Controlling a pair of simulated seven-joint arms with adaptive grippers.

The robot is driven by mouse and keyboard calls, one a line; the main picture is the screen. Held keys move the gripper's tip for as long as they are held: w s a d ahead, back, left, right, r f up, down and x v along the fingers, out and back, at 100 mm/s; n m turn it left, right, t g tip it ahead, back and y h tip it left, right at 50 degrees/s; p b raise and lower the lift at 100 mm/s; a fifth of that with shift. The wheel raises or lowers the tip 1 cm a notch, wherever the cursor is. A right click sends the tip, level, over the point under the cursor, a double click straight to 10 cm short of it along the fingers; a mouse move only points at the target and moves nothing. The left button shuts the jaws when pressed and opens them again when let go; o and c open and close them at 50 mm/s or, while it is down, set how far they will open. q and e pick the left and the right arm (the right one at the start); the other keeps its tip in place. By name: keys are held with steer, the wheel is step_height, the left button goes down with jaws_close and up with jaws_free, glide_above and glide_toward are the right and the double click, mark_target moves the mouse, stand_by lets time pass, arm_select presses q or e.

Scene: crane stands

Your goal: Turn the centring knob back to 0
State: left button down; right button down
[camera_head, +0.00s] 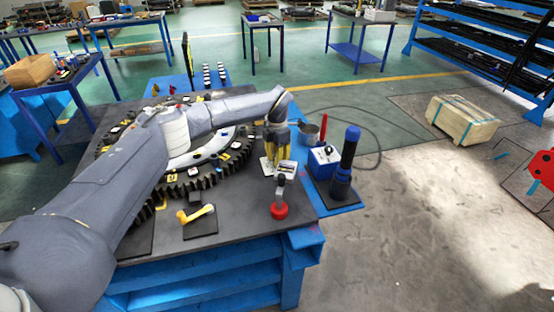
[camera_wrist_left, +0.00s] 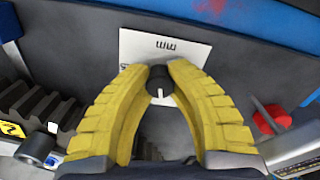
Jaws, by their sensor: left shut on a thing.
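The centring knob (camera_wrist_left: 159,80) is small, round and black with a white pointer line. In the left wrist view the line points to the bottom of the picture. The yellow fingertips of my left gripper (camera_wrist_left: 160,76) are closed against the knob from both sides. The knob stands on a white scale plate (camera_wrist_left: 165,45) with "mm" printed upside down; fingers cover much of the scale, so I cannot read the setting. In the head view my left gripper (camera_head: 277,152) points down over the plate (camera_head: 286,170), and the knob is hidden. My right gripper is not seen.
A large dark gear ring (camera_head: 178,188) lies left of the plate. A blue box (camera_head: 323,161) and a black-and-blue upright tool (camera_head: 346,165) stand to the right.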

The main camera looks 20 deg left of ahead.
arm_select(q)
steer(key=n, duration=1.1)
steer(key=shift+n, duration=1.9)
steer(key=c, duration=1.1)
jaws_free()
steer(key=shift+r, duration=0.1)
step_height(320, 180, up, 12)
